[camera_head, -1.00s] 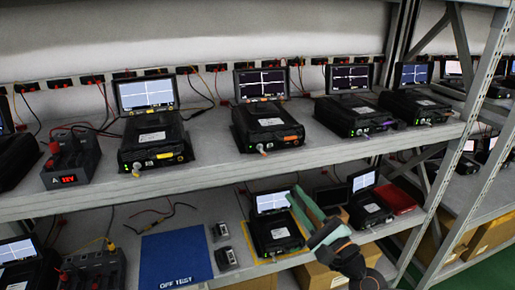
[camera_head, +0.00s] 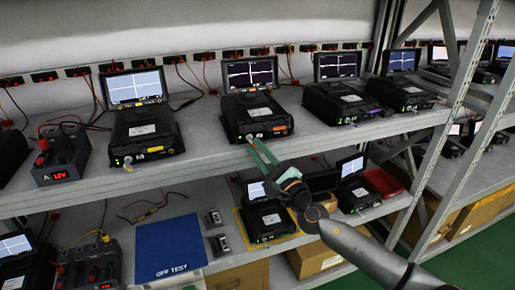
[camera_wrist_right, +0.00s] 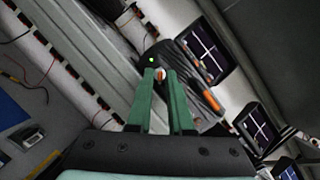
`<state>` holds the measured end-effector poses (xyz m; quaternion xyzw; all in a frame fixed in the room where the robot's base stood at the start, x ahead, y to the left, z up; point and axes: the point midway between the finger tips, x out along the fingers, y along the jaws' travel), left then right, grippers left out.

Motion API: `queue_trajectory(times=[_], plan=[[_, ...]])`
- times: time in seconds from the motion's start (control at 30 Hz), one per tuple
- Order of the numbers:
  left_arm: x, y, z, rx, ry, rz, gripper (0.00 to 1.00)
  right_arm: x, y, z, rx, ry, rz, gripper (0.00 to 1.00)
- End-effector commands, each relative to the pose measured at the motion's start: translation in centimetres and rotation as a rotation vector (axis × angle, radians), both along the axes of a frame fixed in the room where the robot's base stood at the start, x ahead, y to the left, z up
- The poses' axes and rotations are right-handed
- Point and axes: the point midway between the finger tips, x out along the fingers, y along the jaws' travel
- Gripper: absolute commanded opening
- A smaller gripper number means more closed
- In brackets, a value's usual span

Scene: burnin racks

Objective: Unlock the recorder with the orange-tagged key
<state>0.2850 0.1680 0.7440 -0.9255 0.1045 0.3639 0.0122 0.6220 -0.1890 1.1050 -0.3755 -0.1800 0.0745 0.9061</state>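The recorder with the orange label (camera_head: 262,113) is a black case with a lit screen on the upper shelf, second of the row. My right gripper (camera_head: 250,141), with green fingers, reaches up to the lower left of its front, where a small knob or key sits. In the right wrist view the fingertips (camera_wrist_right: 159,74) are close together around a small orange piece (camera_wrist_right: 160,75), perhaps the key's tag. I cannot tell whether they grip it. A green light (camera_wrist_right: 151,59) shows just beyond. The recorder's orange label also shows there (camera_wrist_right: 211,100). My left gripper is out of view.
Similar recorders stand on both sides, one with a yellow label (camera_head: 145,135) and one with a purple label (camera_head: 340,100). Below are a blue OFF TEST mat (camera_head: 170,245), a recorder on a yellow-outlined area (camera_head: 266,217) and a red box (camera_head: 383,182). The shelf's front edge lies under my fingers.

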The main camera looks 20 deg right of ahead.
Motion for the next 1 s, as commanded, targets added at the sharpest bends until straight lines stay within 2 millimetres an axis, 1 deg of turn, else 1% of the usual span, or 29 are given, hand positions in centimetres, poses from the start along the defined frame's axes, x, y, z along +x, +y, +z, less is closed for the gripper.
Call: queue_trajectory(times=[0.3,0.37,0.47,0.5,1.0], plan=[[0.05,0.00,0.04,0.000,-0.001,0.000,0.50,0.28,0.09,0.09,0.000,0.000,0.000,0.19],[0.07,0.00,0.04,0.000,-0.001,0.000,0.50,0.28,0.08,0.10,0.000,0.000,0.000,0.13],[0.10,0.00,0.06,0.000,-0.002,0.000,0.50,0.28,0.07,0.09,0.000,0.000,0.000,0.02],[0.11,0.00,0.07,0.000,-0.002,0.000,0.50,0.27,0.07,0.09,0.000,0.000,0.000,0.00],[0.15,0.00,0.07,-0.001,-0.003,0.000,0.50,0.25,0.06,0.04,0.001,0.000,0.000,0.00]])
